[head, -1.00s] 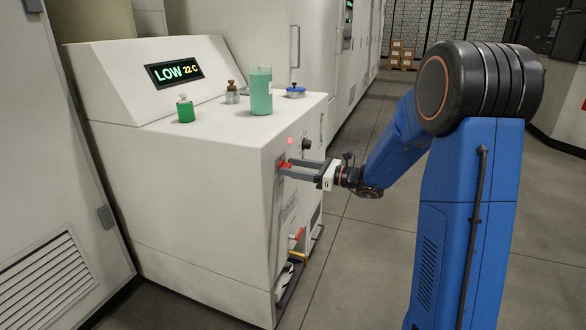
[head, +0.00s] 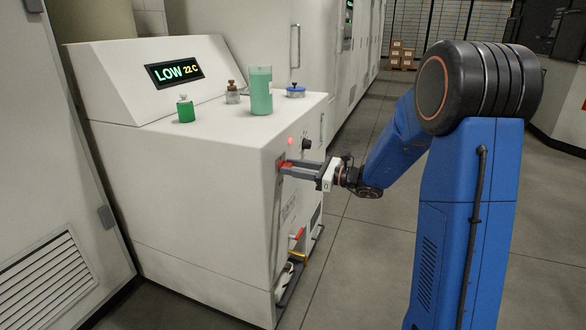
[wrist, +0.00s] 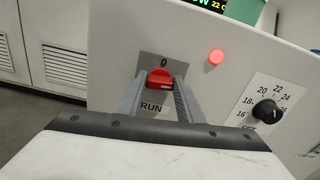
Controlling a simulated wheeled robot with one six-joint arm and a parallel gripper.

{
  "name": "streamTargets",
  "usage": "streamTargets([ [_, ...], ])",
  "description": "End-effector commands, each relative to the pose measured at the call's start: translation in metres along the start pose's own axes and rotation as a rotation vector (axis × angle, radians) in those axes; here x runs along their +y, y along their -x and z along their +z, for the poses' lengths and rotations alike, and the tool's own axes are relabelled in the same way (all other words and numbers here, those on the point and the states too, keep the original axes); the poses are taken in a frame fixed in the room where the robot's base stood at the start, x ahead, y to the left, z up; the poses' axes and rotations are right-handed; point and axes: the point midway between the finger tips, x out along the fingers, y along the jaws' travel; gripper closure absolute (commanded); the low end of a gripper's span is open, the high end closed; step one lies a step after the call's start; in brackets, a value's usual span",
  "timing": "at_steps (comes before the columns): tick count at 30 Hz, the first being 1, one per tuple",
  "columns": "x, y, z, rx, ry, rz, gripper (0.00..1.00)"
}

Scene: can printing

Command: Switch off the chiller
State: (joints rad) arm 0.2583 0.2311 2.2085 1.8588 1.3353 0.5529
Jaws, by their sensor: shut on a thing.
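The chiller (head: 195,200) is a white cabinet with a sloped top display (head: 174,70) reading "LOW 22 C". On its front panel is a red rotary switch (wrist: 160,78) with "0" above it and "RUN" below left. My gripper (wrist: 160,88) has its grey fingers on either side of the red knob and is shut on it. In the head view my gripper (head: 284,168) reaches the panel from the right, and the switch is mostly hidden by the fingers. A red lamp (wrist: 217,56) beside the switch is lit. The knob's bar looks roughly level in the wrist view.
A black set dial (wrist: 267,111) with temperature numbers is right of the switch. Bottles and a green beaker (head: 261,92) stand on the chiller top. A red-handled valve (head: 297,234) is low on the front. Open floor lies to the right.

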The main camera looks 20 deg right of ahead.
Motion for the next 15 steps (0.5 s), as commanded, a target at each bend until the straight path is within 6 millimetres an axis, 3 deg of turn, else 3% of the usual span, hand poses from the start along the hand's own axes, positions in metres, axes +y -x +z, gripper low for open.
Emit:
streamTargets([
  [15, 0.0017, 0.0003, -0.0009, 0.001, 0.458, 0.000, 0.90],
])
